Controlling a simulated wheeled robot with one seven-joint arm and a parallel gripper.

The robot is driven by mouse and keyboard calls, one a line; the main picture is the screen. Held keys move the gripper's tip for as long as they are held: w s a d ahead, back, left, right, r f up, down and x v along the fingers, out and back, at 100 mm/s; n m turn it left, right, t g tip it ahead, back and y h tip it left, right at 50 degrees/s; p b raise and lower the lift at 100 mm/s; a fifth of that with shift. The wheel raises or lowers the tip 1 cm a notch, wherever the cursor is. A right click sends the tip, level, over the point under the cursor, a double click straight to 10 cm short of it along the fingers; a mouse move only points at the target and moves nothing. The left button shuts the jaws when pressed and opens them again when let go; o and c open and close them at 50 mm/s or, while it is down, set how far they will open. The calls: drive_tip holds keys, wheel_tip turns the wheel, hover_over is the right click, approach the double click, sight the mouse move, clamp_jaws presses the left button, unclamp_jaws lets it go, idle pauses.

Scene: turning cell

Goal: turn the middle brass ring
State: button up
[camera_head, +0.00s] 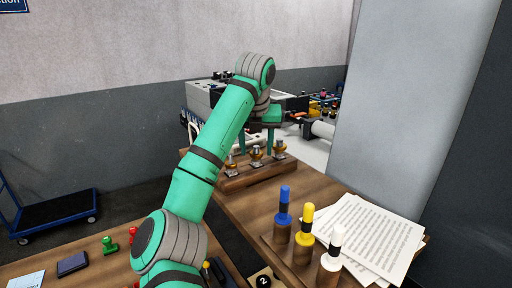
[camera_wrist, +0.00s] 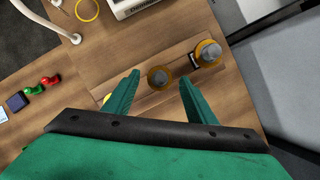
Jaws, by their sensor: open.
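Three posts with brass rings stand in a row on a wooden block (camera_head: 240,181). The middle brass ring (camera_head: 256,155) has a grey top and shows in the wrist view (camera_wrist: 151,83) between my fingers. My gripper (camera_wrist: 160,78) is open, with one green finger on each side of that ring and a visible gap on both sides. In the head view, my gripper (camera_head: 262,147) hangs fingers-down over the row. The right ring (camera_wrist: 208,63) stands just beyond my right finger. The left ring (camera_wrist: 106,98) is mostly hidden behind my left finger.
Blue, yellow and white-topped handles (camera_head: 283,207) stand on the near bench beside papers (camera_head: 372,236). Red and green pieces (camera_head: 108,245) lie at the left, near a dark blue block (camera_head: 72,263). A machine (camera_head: 203,98) stands behind. A grey cabinet (camera_head: 400,110) bounds the right.

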drive_tip(key=c, duration=1.1)
drive_tip(key=shift+o, duration=0.2)
